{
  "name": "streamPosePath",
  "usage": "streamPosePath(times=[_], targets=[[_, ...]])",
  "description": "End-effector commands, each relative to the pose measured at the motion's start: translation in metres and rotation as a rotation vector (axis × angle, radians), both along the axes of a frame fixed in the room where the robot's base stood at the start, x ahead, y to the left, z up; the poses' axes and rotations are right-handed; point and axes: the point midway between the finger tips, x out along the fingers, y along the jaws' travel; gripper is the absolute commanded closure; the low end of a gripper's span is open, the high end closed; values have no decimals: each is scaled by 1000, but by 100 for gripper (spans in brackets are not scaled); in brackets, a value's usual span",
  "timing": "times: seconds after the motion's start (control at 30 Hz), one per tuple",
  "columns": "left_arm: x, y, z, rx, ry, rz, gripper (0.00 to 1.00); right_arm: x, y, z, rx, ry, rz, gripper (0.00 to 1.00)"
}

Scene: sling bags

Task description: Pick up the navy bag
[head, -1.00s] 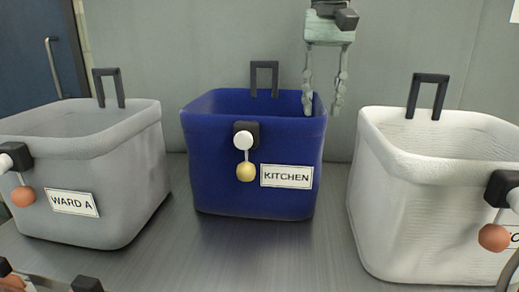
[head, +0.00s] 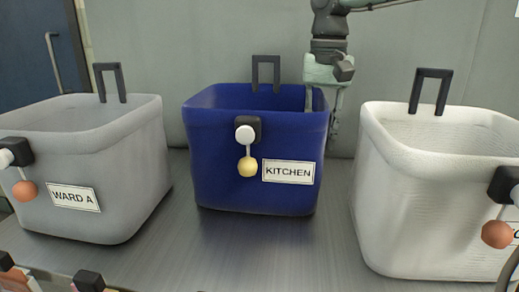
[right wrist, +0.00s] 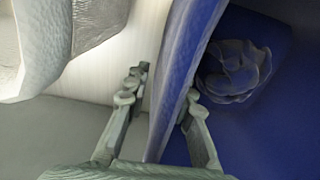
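The navy bag (head: 230,165) stands upright in the middle of the head view, with a KITCHEN label and a yellow ball on its front. My right gripper (head: 324,108) is above its right wall, pointing down. In the right wrist view my right gripper (right wrist: 164,88) is open, with the navy wall (right wrist: 178,75) between its fingers. One finger is outside the bag and the other is inside. A gap shows between the outer finger and the wall; contact on the inner side is unclear. My left gripper is not in view.
A grey bag (head: 120,190) labelled WARD A stands to the left and a white bag (head: 400,200) to the right.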

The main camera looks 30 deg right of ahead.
Motion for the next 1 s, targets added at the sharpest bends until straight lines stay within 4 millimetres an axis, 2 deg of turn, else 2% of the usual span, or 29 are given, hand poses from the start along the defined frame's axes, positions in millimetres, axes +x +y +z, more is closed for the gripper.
streamPosePath(times=[0.03,0.13,0.17,0.67,0.77,1.0], targets=[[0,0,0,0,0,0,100,0,0,0,0,0,0,86],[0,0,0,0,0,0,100,0,0,0,0,0,0,99],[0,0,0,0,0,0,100,0,0,0,0,0,0,100],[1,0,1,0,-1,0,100,1,0,5,0,-5,-1,100],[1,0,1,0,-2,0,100,2,0,16,-1,-7,-2,100],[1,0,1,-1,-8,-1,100,2,0,64,0,-8,-2,100]])
